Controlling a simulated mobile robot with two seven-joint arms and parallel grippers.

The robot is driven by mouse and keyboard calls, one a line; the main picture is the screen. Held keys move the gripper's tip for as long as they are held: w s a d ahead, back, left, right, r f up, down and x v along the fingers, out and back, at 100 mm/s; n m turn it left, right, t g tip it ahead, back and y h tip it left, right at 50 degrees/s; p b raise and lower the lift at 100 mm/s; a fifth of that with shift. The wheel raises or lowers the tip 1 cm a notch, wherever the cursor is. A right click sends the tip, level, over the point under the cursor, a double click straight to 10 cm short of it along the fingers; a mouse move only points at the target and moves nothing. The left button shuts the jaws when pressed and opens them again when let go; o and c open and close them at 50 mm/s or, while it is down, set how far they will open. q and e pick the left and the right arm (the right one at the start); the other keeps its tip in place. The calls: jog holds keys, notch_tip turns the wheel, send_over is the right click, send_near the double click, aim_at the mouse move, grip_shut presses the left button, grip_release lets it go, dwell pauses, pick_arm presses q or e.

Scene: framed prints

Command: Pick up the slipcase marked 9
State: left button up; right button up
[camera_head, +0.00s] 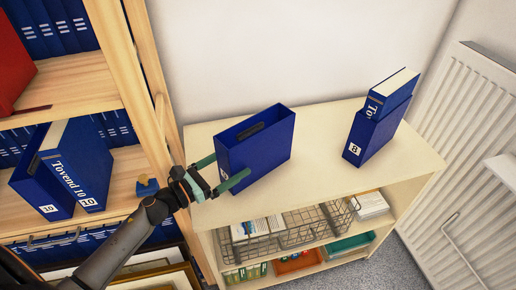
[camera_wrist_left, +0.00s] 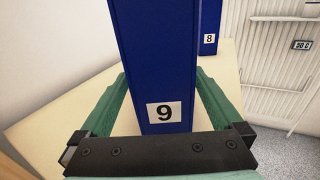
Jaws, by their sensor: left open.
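The slipcase marked 9 (camera_head: 256,147) is blue and stands upright on top of the low cream shelf unit, its open top showing a dark inside. Its spine with the white 9 label faces me in the left wrist view (camera_wrist_left: 158,70). My left gripper (camera_head: 224,174) is open, with one green finger on each side of the slipcase's spine end. In the left wrist view the fingers (camera_wrist_left: 160,95) flank the slipcase with small gaps visible. I cannot tell whether either finger touches it. My right gripper is not in view.
The slipcase marked 8 (camera_head: 366,138) stands to the right with a blue book (camera_head: 391,93) sticking out of it. A wooden bookcase (camera_head: 128,70) is close on the left, holding a slipcase marked 10 (camera_head: 42,190) and a book (camera_head: 78,165). A white radiator (camera_head: 470,130) is at right.

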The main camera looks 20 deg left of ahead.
aim_at(247, 157)
pick_arm(q)
jog(key=shift+f+p+x, duration=0.2)
jog(key=shift+x, duration=1.15)
jog(key=shift+f+p+x, duration=0.15)
jog(key=shift+p+x, duration=0.05)
jog(key=shift+x, duration=1.2)
jog(key=shift+s+d+r, duration=0.1)
grip_shut()
